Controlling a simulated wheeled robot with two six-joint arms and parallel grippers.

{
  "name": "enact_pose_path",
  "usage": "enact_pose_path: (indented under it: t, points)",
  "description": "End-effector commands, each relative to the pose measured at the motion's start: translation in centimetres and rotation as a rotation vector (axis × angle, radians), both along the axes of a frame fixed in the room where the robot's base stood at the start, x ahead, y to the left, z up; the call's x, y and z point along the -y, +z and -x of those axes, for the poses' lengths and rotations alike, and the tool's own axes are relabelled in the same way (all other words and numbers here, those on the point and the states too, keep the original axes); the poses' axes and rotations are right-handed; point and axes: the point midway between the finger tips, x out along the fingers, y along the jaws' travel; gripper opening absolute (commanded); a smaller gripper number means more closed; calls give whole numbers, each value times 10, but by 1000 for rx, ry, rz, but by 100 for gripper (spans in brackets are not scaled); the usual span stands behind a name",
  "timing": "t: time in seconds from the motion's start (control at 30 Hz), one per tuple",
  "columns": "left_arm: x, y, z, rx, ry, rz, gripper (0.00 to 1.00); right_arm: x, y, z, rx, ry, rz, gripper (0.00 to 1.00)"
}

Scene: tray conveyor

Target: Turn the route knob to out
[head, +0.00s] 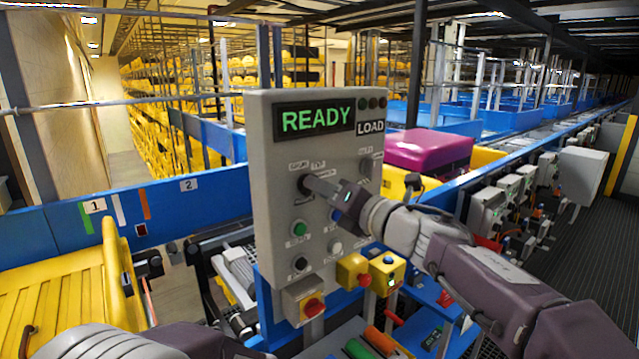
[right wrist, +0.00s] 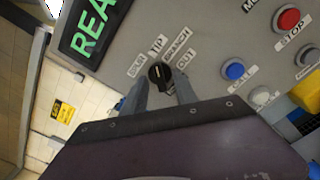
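The route knob (right wrist: 159,75) is a small black dial on the grey control panel (head: 268,190). Labels around it in the right wrist view include TIP, BRANCH and OUT; its pointer seems to face the TIP and BRANCH side, but is too small to be sure. My right gripper (right wrist: 161,88) is open at the knob, one finger on each side; I cannot tell whether they touch it. In the head view my right gripper (head: 326,189) reaches the panel from the right and partly covers the knob. Of my left arm only links show at the bottom.
A READY display (head: 315,118) tops the panel. Buttons including a blue one (right wrist: 235,71) and a red STOP button (right wrist: 288,20) sit near the knob. A yellow box (head: 352,269) juts out below. A magenta case (head: 430,148) lies behind the panel.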

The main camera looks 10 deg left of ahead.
Motion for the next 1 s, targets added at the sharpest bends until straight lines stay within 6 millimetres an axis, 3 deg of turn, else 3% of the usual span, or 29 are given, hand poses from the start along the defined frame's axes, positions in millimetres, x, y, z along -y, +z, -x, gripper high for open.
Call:
enact_pose_path:
  t: [0.13, 0.37, 0.4, 0.5, 0.53, 1.0]
  points:
    - [0, 5, 0, 0, 0, 0, 0, -11, 0, -8, -1, 1, 0, 35]
    - [0, 4, 0, 0, 0, 0, 0, -12, 0, -10, 0, -1, -1, 35]
    - [0, 4, 0, 0, 0, 0, 0, -12, 0, -10, 0, -1, -1, 32]
    - [0, 4, 0, 0, 0, 0, 0, -12, 0, -10, 0, -1, -1, 4]
    - [0, 4, 0, 0, 0, 0, 0, -12, 0, -10, 0, -1, -1, 0]
    - [0, 10, 0, 0, 0, 0, 0, -12, 1, -10, -64, 1, -49, 0]
